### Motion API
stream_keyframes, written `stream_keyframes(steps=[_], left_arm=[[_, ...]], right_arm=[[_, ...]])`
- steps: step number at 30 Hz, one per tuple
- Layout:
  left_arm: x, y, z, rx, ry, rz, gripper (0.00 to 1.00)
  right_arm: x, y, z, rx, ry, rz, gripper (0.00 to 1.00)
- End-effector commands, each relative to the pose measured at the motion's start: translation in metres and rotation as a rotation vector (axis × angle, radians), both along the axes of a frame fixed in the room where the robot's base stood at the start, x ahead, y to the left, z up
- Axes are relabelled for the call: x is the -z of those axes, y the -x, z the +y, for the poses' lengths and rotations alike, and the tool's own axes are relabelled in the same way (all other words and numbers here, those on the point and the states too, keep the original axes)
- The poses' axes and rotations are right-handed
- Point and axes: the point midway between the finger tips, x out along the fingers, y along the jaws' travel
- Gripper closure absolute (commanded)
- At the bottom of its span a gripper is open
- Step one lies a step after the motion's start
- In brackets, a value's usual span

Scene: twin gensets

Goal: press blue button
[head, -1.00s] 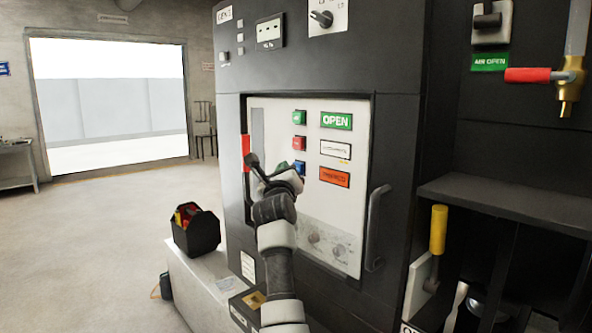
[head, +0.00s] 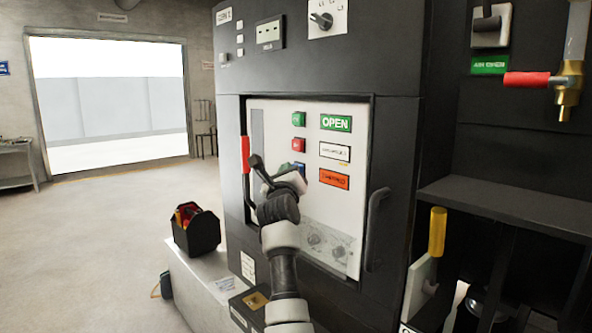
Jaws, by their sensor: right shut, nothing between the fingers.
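The blue button (head: 301,167) is on the white panel of the dark cabinet, below the green button (head: 298,119) and the red button (head: 298,144). My right gripper is shut and empty, in front of the panel at the height of the blue button. I cannot tell whether it touches the button. My left gripper is not in view.
A red-handled lever (head: 246,158) stands at the panel's left edge, close to my right gripper. Green OPEN (head: 336,123), white and orange labels sit right of the buttons. A door handle (head: 377,228) sticks out at the right. A black toolbox (head: 197,232) stands at the left.

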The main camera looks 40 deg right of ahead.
Motion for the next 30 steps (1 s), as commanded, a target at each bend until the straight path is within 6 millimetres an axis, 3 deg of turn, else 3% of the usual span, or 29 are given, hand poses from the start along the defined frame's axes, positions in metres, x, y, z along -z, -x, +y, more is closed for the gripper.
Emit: stream_keyframes(steps=[30], left_arm=[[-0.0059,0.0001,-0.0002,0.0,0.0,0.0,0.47]], right_arm=[[0.0003,-0.0009,-0.0094,0.0,0.0,0.0,1.0]])
